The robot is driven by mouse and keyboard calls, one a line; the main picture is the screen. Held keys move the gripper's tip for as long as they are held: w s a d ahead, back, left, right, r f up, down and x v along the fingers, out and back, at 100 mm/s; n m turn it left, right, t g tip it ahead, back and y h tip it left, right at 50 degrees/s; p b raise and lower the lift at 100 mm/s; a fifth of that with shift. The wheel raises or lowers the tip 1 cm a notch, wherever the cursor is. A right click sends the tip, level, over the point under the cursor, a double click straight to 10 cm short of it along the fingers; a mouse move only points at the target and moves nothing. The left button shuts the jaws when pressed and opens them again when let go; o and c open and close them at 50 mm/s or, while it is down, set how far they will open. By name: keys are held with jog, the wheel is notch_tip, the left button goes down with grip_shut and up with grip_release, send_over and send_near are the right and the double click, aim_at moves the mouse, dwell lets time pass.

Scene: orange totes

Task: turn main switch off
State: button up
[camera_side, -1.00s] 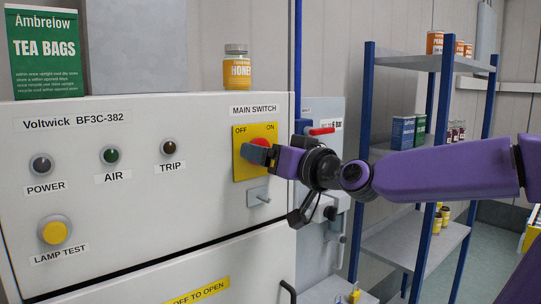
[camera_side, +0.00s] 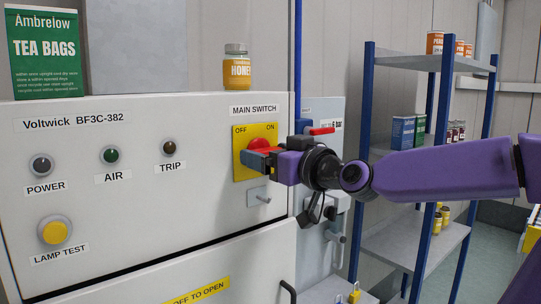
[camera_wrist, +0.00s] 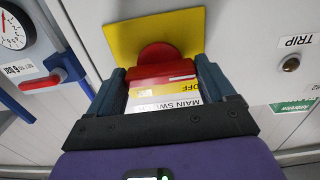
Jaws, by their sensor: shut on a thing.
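The main switch is a red rotary handle (camera_side: 261,143) on a yellow plate (camera_side: 241,172) marked OFF at left and ON at right, under the MAIN SWITCH label. My gripper (camera_side: 266,158) is at the handle from the right, with its fingers closed around it. In the wrist view, the red handle (camera_wrist: 160,72) sits between the two dark blue fingers of my gripper (camera_wrist: 165,88), in front of the yellow plate (camera_wrist: 135,38). My fingers hide part of the handle in the side view, so I cannot tell its exact angle.
The grey cabinet front has POWER (camera_side: 41,165), AIR (camera_side: 109,154) and TRIP (camera_side: 169,147) lamps and a yellow LAMP TEST button (camera_side: 54,232). A small metal latch (camera_side: 260,197) sticks out below the switch. A red-handled valve (camera_side: 321,131) and shelving (camera_side: 420,240) stand to the right.

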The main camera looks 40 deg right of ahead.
jog(key=o, duration=0.9)
jog(key=shift+s, duration=0.15)
jog(key=shift+s, duration=8.55)
jog(key=shift+a, duration=0.1)
